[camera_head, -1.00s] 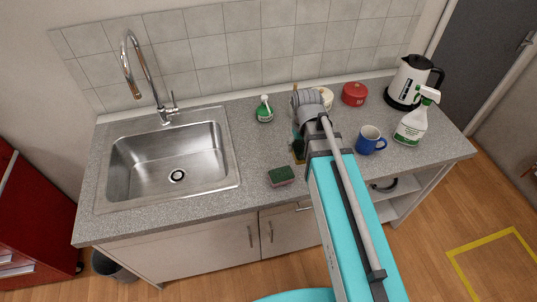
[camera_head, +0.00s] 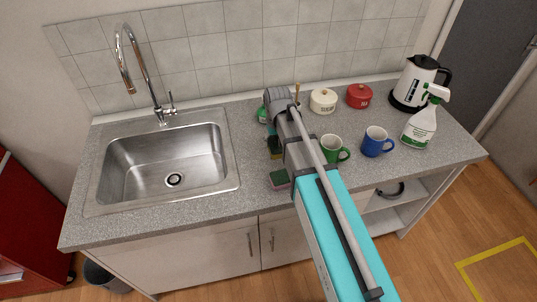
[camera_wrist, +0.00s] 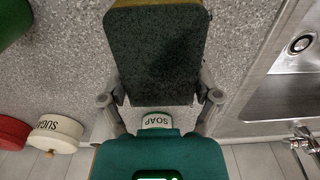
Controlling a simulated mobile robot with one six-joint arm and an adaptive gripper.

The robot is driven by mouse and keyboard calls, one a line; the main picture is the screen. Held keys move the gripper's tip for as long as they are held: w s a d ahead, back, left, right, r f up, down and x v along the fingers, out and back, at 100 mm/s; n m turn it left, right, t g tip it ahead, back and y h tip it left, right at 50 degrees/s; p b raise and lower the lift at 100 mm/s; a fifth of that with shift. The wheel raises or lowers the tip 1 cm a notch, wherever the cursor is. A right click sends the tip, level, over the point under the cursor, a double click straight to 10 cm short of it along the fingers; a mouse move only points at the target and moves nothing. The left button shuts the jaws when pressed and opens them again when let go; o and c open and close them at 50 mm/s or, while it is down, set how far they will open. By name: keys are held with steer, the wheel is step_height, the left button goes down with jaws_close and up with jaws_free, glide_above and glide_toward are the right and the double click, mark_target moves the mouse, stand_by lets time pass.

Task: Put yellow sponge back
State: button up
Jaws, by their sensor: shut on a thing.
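The yellow sponge (camera_wrist: 155,55) has a dark green scouring face and a yellow edge, and fills the upper middle of the wrist view. My gripper (camera_wrist: 160,98) is shut on it, with one finger at each side. In the head view a small part of the yellow sponge (camera_head: 275,153) shows left of my arm, above the counter; the gripper is mostly hidden there.
The steel sink (camera_head: 165,165) is to the left. The green soap bottle (camera_head: 262,114) is behind my arm, partly hidden. A green mug (camera_head: 332,148), blue mug (camera_head: 375,141), sugar jar (camera_head: 323,101), red jar (camera_head: 359,95), spray bottle (camera_head: 421,125) and kettle (camera_head: 415,82) stand right.

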mark_target(271, 144)
steer(key=shift+w+a+f+b, duration=0.3)
steer(key=shift+f+b, duration=0.05)
steer(key=shift+f, duration=0.2)
steer(key=shift+w+a+f+b, duration=0.3)
steer(key=shift+f+b, duration=0.05)
steer(key=shift+f, duration=0.15)
steer(key=shift+f, duration=0.1)
steer(key=shift+w+a+f+b, duration=0.25)
steer(key=shift+a+f+b, duration=0.05)
steer(key=shift+f+b, duration=0.25)
step_height(271, 144, down, 3)
steer(key=b, duration=0.3)
steer(key=shift+r, duration=0.15)
steer(key=o, duration=0.5)
steer(key=shift+o, duration=0.2)
steer(key=shift+r, duration=0.15)
step_height(271, 144, up, 12)
steer(key=p, duration=1.2)
